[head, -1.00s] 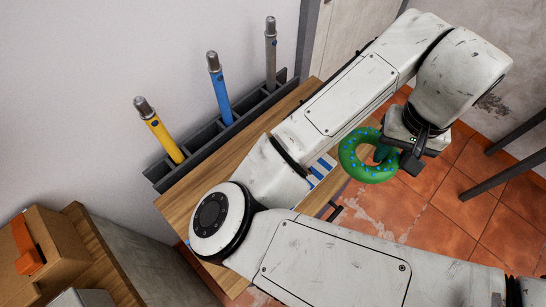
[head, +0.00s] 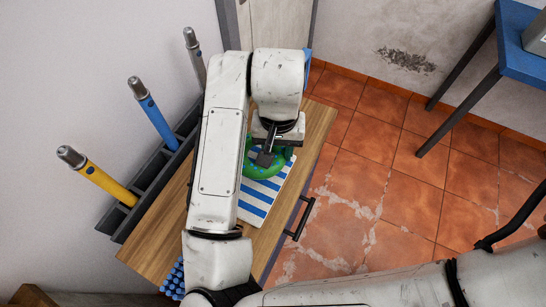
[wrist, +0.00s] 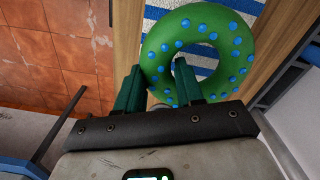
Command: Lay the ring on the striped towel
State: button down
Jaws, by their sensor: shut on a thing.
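The green ring with blue dots (head: 262,171) is in my gripper (head: 268,155), over the striped towel (head: 253,206). In the wrist view my gripper's green fingers (wrist: 158,76) are shut on the near left side of the ring (wrist: 238,48). The blue and white towel (wrist: 150,12) shows through the ring's hole and beyond it. The towel lies on a wooden cabinet top. My gripper hides part of the ring in the head view. I cannot tell whether the ring touches the towel.
The wooden cabinet top (head: 160,228) has a dark drawer handle (head: 300,218) on its right side. A dark rack (head: 150,185) on the left holds yellow, blue and grey handles. A blue bumpy thing (head: 172,280) lies at the near end. A blue table (head: 522,62) stands right.

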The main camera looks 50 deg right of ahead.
jog(key=shift+w+a+f, duration=0.25)
jog(key=shift+w+f, duration=0.1)
jog(key=shift+f, duration=1.75)
jog(key=shift+f, duration=0.15)
jog(key=c, duration=0.7)
grip_release()
notch_tip(320, 180, up, 12)
jog(key=shift+r+p, duration=0.2)
jog(key=shift+p, duration=0.4)
